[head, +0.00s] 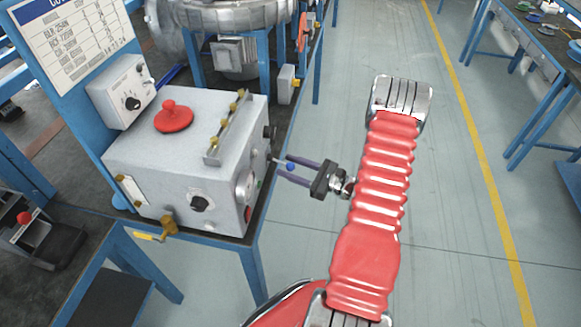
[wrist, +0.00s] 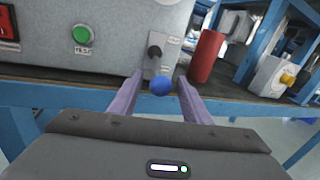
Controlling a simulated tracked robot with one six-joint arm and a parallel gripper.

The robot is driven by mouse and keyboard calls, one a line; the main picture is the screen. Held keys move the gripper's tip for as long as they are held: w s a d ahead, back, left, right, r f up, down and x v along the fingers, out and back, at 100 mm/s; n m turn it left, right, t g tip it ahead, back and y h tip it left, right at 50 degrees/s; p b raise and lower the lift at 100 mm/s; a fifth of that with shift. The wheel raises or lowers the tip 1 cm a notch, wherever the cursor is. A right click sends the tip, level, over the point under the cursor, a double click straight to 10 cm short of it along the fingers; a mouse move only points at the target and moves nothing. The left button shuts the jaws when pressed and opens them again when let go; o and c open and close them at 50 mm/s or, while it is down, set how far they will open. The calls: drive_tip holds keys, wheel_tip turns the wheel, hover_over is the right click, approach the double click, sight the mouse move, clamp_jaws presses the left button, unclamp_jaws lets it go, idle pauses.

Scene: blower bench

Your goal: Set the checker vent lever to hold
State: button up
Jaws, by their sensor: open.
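The checker is a light grey box (head: 150,150) on the bench. A lever with a blue ball end (head: 290,166) sticks out from its right side. In the wrist view the blue ball (wrist: 161,86) lies between my open fingers, with a gap seen on both sides. The dark lever base (wrist: 154,50) sits on a pale plate on the panel, whose markings are too small to read. My gripper (head: 281,166) is open beside the box's right side, fingers pointing at it; its fingertips also show in the wrist view (wrist: 160,77).
A green button (wrist: 82,33) is left of the lever, and a red cylinder (wrist: 206,57) stands close on the right. A yellow-handled valve (head: 150,237) sits at the box's front. A blue bench edge (wrist: 60,94) runs below.

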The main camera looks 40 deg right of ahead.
drive_tip(key=shift+c, duration=0.4)
clamp_jaws()
